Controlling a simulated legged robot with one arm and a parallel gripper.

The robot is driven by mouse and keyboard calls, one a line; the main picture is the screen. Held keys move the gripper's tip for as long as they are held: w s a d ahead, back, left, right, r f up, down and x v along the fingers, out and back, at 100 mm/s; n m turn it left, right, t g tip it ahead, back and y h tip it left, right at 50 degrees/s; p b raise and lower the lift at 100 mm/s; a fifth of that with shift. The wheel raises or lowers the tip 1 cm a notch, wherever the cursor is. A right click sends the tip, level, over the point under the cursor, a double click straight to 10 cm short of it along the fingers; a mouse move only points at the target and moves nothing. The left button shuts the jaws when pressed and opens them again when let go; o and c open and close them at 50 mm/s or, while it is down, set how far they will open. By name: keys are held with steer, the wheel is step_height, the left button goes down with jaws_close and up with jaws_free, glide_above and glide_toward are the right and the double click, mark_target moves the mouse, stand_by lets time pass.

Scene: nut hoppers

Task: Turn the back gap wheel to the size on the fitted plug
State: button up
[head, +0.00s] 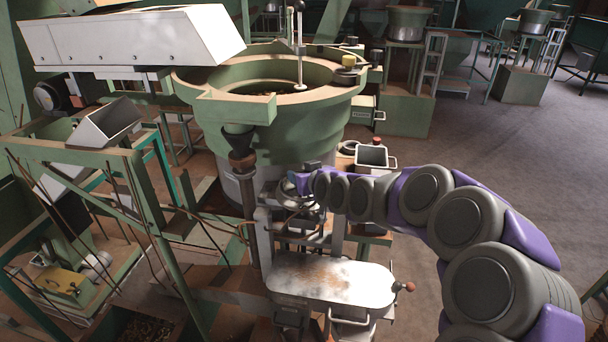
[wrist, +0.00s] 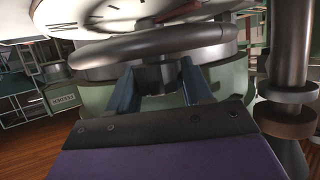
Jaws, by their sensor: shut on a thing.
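In the wrist view a grey ring-shaped wheel (wrist: 150,46) crosses the top, in front of a pale dial (wrist: 100,14) with dark tick marks. My gripper (wrist: 158,72) is below the wheel rim, its two blue fingers on either side of a dark stub (wrist: 154,78) under the wheel; it is shut on this part, which I take to be the back gap wheel. In the head view my gripper (head: 301,183) is at a small round wheel or dial at the machine, partly hidden by my arm. I cannot make out the fitted plug or any size reading.
A large green bowl hopper (head: 275,115) stands behind my gripper. A worn white-topped plate (head: 330,280) with a red-knobbed handle is in front. A green frame (head: 95,160) fills the left; open floor (head: 480,150) lies right.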

steer(key=shift+r+m+t+h, duration=0.1)
steer(key=shift+m+t+h, duration=0.3)
steer(key=shift+m+h, duration=0.35)
steer(key=shift+f+m+h, duration=0.2)
steer(key=shift+m+h, duration=0.05)
steer(key=shift+h, duration=0.2)
steer(key=o, duration=1)
steer(key=shift+c, duration=0.2)
steer(key=shift+s+b, duration=0.15)
steer(key=shift+b, duration=0.15)
steer(key=b+v, duration=0.3)
steer(key=v, duration=1.4)
steer(key=shift+f, duration=0.1)
